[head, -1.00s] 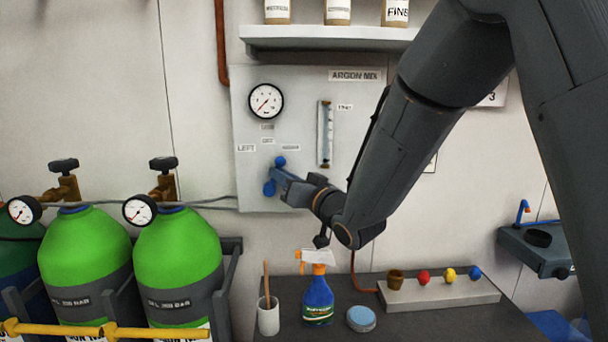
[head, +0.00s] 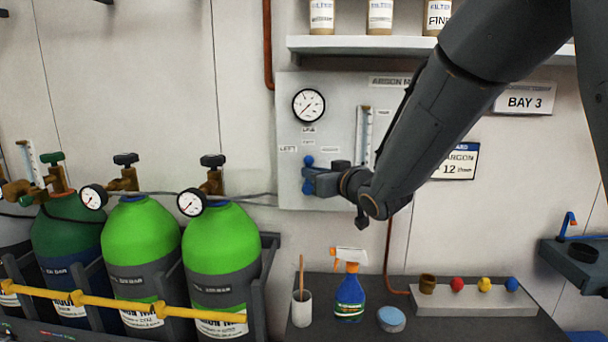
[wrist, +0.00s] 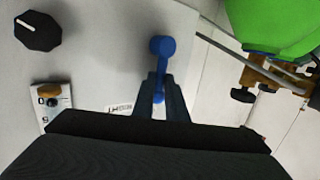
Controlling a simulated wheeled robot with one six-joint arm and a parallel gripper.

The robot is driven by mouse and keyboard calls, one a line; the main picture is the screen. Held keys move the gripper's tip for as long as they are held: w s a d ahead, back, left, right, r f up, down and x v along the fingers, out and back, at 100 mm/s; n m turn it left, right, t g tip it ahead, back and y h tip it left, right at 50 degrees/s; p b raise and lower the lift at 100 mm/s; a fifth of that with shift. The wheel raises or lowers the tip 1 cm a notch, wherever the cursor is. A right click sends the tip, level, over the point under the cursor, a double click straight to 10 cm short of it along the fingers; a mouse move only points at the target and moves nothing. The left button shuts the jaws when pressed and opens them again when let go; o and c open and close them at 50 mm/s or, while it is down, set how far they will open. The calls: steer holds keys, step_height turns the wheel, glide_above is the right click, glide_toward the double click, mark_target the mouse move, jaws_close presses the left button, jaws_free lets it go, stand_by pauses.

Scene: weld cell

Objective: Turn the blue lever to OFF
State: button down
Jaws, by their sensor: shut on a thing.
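The blue lever (head: 308,161) is on the grey gas panel (head: 340,120), low on its left part below the round gauge. In the head view only blue bits show, at the tip of my gripper (head: 318,180); the rest is hidden behind the jaws. In the wrist view the blue lever (wrist: 161,48) has its rounded end beyond the fingertips, and its shank runs back between them. My gripper (wrist: 157,85) is shut on this shank. A "LEFT" label (head: 287,149) is beside the lever; a "RIGHT" label (wrist: 119,108) is partly hidden by the gripper. No OFF mark is readable.
Green cylinders (head: 219,238) stand left of the panel. A flow tube (head: 364,135) is on the panel right of the lever, and a black knob (wrist: 38,31) shows in the wrist view. Below, a dark bench (head: 450,328) holds a spray bottle (head: 349,296) and a cup (head: 302,308).

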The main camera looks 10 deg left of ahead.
steer(key=shift+s+f, duration=0.1)
steer(key=c, duration=2.1)
jaws_free()
steer(key=shift+o, duration=0.3)
steer(key=shift+s, duration=0.15)
steer(key=shift+d, duration=0.1)
steer(key=b+v, duration=0.2)
steer(key=v, duration=0.5)
steer(key=shift+s, duration=0.25)
steer(key=shift+d, duration=0.15)
